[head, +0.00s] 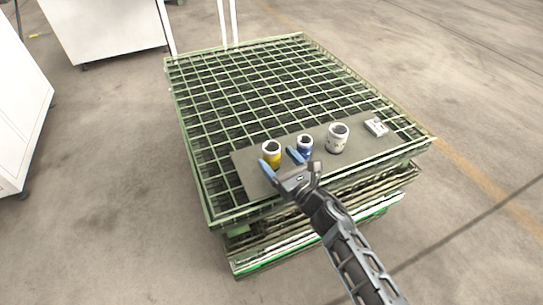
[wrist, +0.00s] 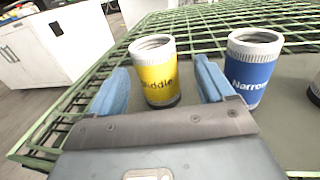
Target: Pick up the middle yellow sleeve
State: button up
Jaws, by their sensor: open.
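The yellow sleeve (head: 272,156) stands upright at the left end of the grey board, its top rim white. In the wrist view the yellow sleeve (wrist: 157,75) carries a label that reads "Middle" and has a dark base. My gripper (head: 281,160) is open at the near side of it. In the wrist view my gripper's blue fingers (wrist: 164,92) stand apart, one to each side of the yellow sleeve in the picture. The sleeve is not gripped. The right finger partly covers the blue sleeve (wrist: 251,66), labelled "Narrow"; that blue sleeve also shows in the head view (head: 304,144).
A larger white sleeve (head: 337,139) and a small white block (head: 376,127) stand farther right on the grey board (head: 362,147). The board lies on a green wire-mesh pallet (head: 215,85) with open mesh behind. White cabinets (head: 105,28) stand at the left and back.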

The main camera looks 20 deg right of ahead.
aim_at(268, 150)
jog(key=w, duration=0.2)
jog(key=w+a, duration=0.1)
jog(key=w, duration=0.2)
jog(key=shift+a, duration=0.1)
jog(key=c, duration=1.3)
